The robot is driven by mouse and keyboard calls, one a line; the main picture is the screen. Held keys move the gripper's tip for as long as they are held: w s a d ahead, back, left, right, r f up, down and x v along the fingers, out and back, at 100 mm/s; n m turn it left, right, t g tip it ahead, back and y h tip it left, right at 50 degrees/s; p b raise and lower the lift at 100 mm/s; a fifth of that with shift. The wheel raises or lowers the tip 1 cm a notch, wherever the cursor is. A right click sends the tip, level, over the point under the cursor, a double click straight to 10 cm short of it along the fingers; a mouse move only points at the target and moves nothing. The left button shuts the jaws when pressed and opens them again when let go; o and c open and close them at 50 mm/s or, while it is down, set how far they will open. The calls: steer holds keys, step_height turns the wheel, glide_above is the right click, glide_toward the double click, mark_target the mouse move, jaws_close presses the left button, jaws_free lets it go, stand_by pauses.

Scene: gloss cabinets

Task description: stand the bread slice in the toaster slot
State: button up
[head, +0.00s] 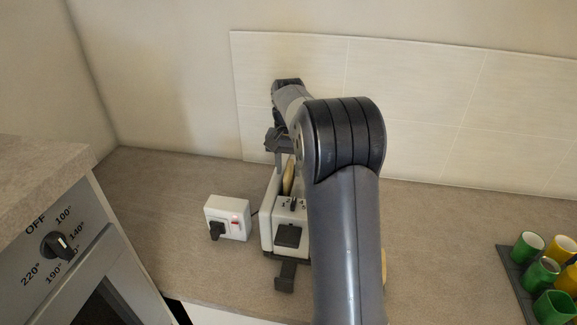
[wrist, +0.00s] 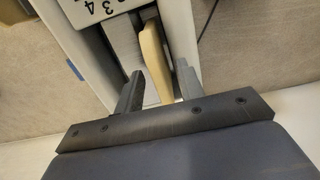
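The white toaster (head: 268,222) stands on the counter, partly hidden behind my arm in the head view. The tan bread slice (head: 288,178) stands upright in a toaster slot, its upper part showing. In the wrist view the slice (wrist: 155,58) is seen edge-on in the slot of the toaster (wrist: 180,42), between my two fingers. My gripper (wrist: 158,84) is open, with a finger on each side of the slice and visible gaps beside it. In the head view my gripper (head: 281,160) is just above the toaster's far end, partly hidden by my arm.
A white switch box (head: 228,217) with a black plug and red switch sits left of the toaster. A dark rack (head: 517,284) with green and yellow cups is at the far right. An oven (head: 72,240) stands at left.

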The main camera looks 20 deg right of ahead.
step_height(320, 180, up, 19)
steer(key=p, duration=0.2)
stand_by(1.0)
steer(key=shift+f, duration=0.15)
steer(key=shift+f+b, duration=1.35)
steer(key=shift+f, duration=3.55)
steer(key=shift+r, duration=0.1)
